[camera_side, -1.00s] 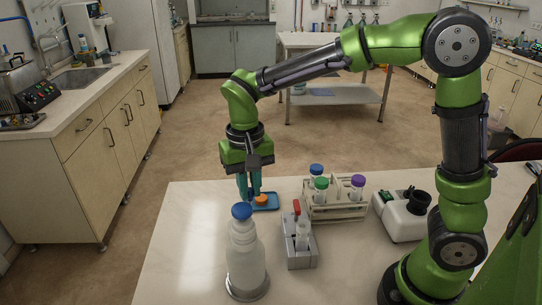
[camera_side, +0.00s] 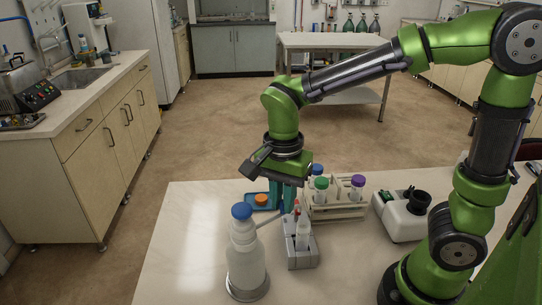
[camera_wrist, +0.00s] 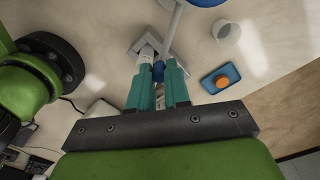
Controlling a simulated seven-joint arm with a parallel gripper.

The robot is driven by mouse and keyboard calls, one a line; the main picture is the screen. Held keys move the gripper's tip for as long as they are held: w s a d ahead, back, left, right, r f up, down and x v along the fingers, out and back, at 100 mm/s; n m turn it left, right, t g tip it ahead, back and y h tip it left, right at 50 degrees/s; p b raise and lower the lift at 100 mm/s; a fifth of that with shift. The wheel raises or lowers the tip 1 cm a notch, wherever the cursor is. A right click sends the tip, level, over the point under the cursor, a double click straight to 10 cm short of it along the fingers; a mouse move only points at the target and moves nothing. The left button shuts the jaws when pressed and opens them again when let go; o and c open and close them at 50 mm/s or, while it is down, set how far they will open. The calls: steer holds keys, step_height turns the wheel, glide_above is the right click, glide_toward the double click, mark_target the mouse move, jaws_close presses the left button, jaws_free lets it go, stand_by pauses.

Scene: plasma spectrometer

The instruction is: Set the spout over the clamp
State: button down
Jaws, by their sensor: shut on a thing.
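A white bottle (camera_side: 246,262) with a blue cap (camera_side: 241,211) stands at the front. Its thin pale spout (camera_side: 268,218) points right and back; it also shows in the wrist view (camera_wrist: 172,28), running to a blue end piece (camera_wrist: 158,71) between my fingers. My gripper (camera_side: 284,207) points down with teal fingers, shut on the spout near its end. The grey clamp (camera_side: 302,259) holds a clear tube and has a red part (camera_side: 297,208) on top. In the wrist view the clamp (camera_wrist: 143,40) lies just beyond my fingertips, under or beside the spout's end; the height gap is unclear.
A wooden rack (camera_side: 335,212) with several capped tubes stands close right of my gripper. A blue tray (camera_side: 252,202) with an orange cap lies left. A white device (camera_side: 400,222) stands right. A white cup (camera_wrist: 227,32) shows in the wrist view.

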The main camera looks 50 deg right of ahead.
steer(key=shift+s+a+m, duration=0.2)
steer(key=shift+s+m, duration=0.3)
steer(key=shift+m, duration=0.3)
steer(key=shift+s, duration=0.1)
steer(key=c, duration=1.1)
jaws_free()
steer(key=shift+r, duration=0.1)
steer(key=r, duration=1.6)
steer(key=shift+w+r, duration=0.2)
steer(key=shift+r, duration=0.2)
